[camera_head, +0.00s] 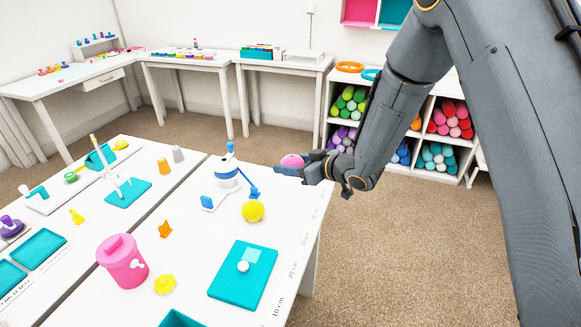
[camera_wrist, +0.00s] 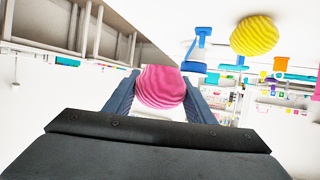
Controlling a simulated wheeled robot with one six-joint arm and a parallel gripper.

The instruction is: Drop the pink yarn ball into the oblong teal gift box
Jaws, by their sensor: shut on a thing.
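The pink yarn ball (camera_head: 292,160) is held in my gripper (camera_head: 289,170), in the air near the table's far right edge. In the wrist view the ball (camera_wrist: 160,86) sits between the two fingers, which are shut on it. A teal open-looking box (camera_head: 181,319) is cut off at the bottom of the head view; it may be the oblong gift box, but its full shape is hidden. My gripper is well beyond it, up and to the right.
A flat teal slab (camera_head: 236,286) with a small white ball (camera_head: 243,267) lies on the table. A yellow yarn ball (camera_head: 253,211), a blue-and-white device (camera_head: 226,173) and a pink canister (camera_head: 123,262) stand nearby. Shelves of yarn rolls (camera_head: 437,157) stand behind.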

